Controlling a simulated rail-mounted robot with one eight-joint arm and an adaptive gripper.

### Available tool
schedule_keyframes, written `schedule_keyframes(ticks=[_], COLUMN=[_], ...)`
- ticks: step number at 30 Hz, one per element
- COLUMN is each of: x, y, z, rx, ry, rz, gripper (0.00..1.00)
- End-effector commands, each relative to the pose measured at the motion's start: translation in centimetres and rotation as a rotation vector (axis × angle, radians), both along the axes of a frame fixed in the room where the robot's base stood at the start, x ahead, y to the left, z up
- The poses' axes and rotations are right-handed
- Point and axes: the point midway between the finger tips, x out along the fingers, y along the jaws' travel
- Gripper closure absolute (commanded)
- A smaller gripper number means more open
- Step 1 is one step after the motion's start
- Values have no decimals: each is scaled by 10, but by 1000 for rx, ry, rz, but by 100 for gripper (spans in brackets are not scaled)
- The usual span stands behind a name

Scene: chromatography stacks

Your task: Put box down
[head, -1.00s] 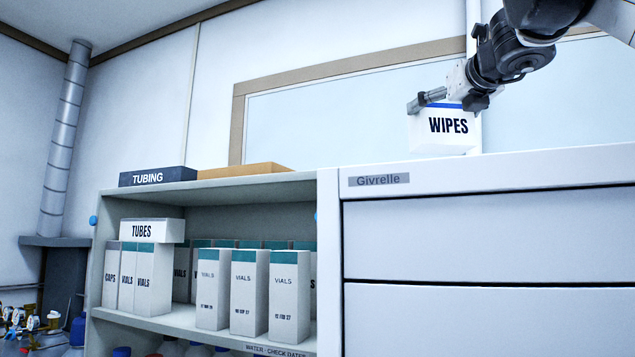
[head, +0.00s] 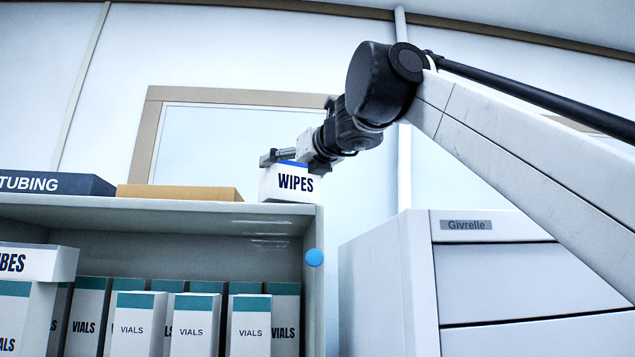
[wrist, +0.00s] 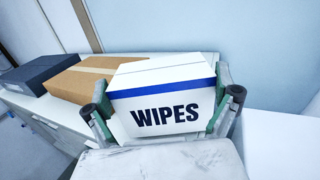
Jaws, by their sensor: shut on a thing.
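The white WIPES box (head: 290,186) with a blue stripe is upright at the right end of the shelf unit's top (head: 150,203). My gripper (head: 290,160) is shut on it from the upper right. In the wrist view the box (wrist: 165,112) sits between the two fingers of my gripper (wrist: 166,108), with its label facing me. Its base is level with the shelf top's edge in the head view; I cannot tell whether it is resting on the top or just above it.
A flat brown box (head: 180,193) stands left of the WIPES box, with a dark TUBING box (head: 50,184) further left. Boxes of VIALS (head: 193,325) fill the shelf below. The Givrelle cabinet (head: 520,275) stands to the right, across a gap.

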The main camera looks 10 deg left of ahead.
Motion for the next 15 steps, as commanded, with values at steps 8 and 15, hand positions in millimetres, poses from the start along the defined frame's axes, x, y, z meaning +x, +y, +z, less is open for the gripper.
schedule_keyframes(ticks=[8, 15], x=[0, 0], y=[0, 0], z=[-10, -10], rx=[0, 0], ry=[0, 0], rz=[0, 0], gripper=[39, 39])
